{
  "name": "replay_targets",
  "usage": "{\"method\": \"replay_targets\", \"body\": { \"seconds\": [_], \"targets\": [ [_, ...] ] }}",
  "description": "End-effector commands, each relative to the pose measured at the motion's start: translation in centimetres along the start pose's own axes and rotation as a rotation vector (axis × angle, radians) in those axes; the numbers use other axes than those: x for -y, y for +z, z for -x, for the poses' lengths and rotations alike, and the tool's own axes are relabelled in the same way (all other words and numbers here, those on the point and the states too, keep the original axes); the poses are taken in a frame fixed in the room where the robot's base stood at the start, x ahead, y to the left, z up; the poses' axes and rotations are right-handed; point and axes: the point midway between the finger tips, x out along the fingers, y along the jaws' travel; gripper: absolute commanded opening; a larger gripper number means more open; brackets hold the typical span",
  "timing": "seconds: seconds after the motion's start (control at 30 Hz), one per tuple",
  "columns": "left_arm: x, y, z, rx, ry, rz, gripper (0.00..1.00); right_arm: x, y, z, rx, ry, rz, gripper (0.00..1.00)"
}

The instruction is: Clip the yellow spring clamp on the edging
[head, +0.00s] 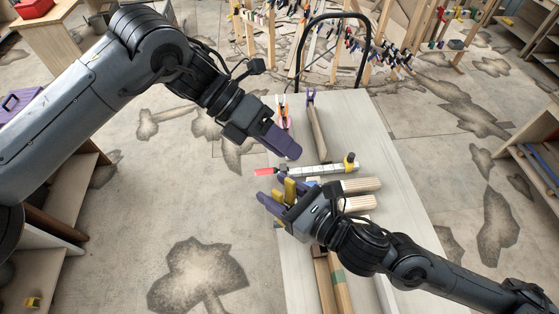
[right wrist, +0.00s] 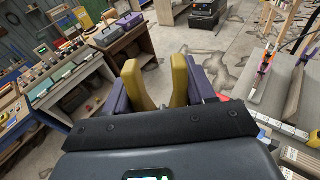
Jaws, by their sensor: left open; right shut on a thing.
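The yellow spring clamp (head: 290,189) is in my right gripper (head: 279,197), beside the left edge of the work table. In the right wrist view its two yellow arms (right wrist: 132,85) stand between the purple fingers; its jaw tips are hard to make out. My left gripper (head: 288,147), with purple fingers, is empty above the table's left edge, higher in the picture. A wooden strip (head: 319,132) at the far end carries a purple clamp (head: 310,95); an orange clamp (head: 283,112) stands left of it. I cannot tell for sure which piece is the edging.
A metal bar clamp (head: 318,170) with a red handle lies across the pale table (head: 395,165). Fluted wooden dowels (head: 361,185) and long strips (head: 341,285) lie nearer. A clamp rack (head: 345,45) stands behind. Shelves (head: 535,165) stand at the right.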

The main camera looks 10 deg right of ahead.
Motion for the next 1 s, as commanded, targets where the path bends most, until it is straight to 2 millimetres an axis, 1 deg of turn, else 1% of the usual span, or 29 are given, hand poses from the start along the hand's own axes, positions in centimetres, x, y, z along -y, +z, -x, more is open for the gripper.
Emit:
{"method": "replay_targets", "body": {
  "seconds": [0.03, 0.1, 0.2, 0.3, 0.43, 0.57, 0.67, 0.77, 1.0],
  "targets": [
    [0.9, -0.1, -0.6, -0.064, 0.074, -0.005, 0.4, 0.0, 0.0, 0.0, 0.0, 0.0, 0.0, 0.0],
    [1.4, -0.7, -1.4, -0.143, 0.173, 0.005, 0.4, 0.0, 0.0, 0.0, 0.0, 0.0, 0.0, 0.0],
    [1.7, -1.5, -1.9, -0.232, 0.312, 0.021, 0.4, 0.0, 0.0, 0.0, 0.0, 0.0, 0.0, 0.0],
    [1.7, -2.2, -1.9, -0.295, 0.432, 0.038, 0.4, 0.0, 0.0, 0.0, 0.0, 0.0, 0.0, 0.0],
    [1.6, -2.8, -1.6, -0.346, 0.542, 0.055, 0.4, 0.0, 0.0, 0.0, 0.0, 0.0, 0.0, 0.0],
    [1.4, -3.2, -1.5, -0.371, 0.6, 0.065, 0.4, 0.0, 0.0, 0.0, 0.0, 0.0, 0.0, 0.0],
    [1.0, -3.5, -1.9, -0.378, 0.616, 0.07, 0.4, 0.0, 0.0, 0.0, 0.0, 0.0, 0.0, 0.0],
    [0.4, -4.0, -2.7, -0.38, 0.616, 0.07, 0.4, 0.0, 0.0, 0.0, 0.0, 0.0, 0.0, 0.0],
    [-1.6, -5.4, -5.6, -0.38, 0.614, 0.068, 0.4, 0.0, 0.0, 0.0, 0.001, 0.0, 0.0, 0.0]
  ]
}}
